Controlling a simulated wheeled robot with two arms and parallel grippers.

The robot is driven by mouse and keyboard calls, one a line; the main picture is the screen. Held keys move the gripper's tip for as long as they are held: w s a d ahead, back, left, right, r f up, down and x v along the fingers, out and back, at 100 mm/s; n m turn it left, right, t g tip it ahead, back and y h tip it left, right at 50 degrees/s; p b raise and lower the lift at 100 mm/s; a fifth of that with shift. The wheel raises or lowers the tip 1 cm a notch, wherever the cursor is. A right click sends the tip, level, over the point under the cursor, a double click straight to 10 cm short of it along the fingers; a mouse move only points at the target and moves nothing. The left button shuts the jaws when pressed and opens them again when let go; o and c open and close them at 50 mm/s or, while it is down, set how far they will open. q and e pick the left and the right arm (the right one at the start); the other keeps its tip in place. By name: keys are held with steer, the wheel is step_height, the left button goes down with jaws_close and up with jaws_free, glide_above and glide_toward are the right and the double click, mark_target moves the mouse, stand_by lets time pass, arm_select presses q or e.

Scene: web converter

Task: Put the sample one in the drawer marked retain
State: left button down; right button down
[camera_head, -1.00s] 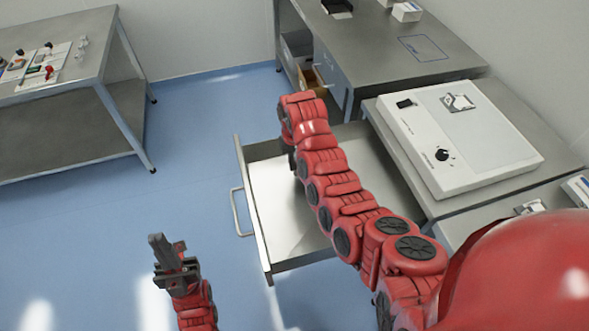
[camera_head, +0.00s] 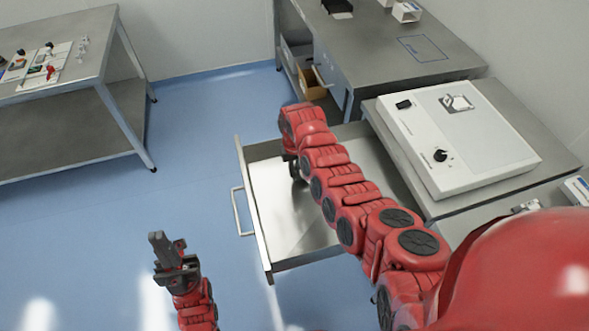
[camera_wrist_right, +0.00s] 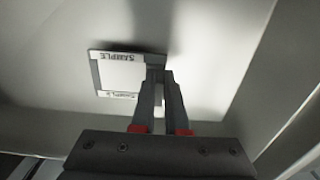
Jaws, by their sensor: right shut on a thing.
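The open drawer (camera_head: 252,213) is pulled out from under the bench and is empty apart from my right gripper's load. My right gripper (camera_head: 295,181) is down inside the drawer, mostly hidden by my arm in the head view. In the right wrist view my right gripper (camera_wrist_right: 160,80) is shut on the edge of the sample (camera_wrist_right: 122,72), a flat square with a grey frame and a label reading "SAMPLE". The sample is over the drawer floor; I cannot tell whether it touches. No drawer marking is readable. My left gripper (camera_head: 172,258) is empty above the floor, its fingers apparently close together.
A white device (camera_head: 465,145) with a dark knob sits on the bench beside the drawer. A table (camera_head: 75,95) stands at left. Blue floor is clear between.

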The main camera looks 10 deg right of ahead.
steer(key=shift+f, duration=0.35)
steer(key=c, duration=0.9)
jaws_free()
steer(key=shift+r, duration=0.1)
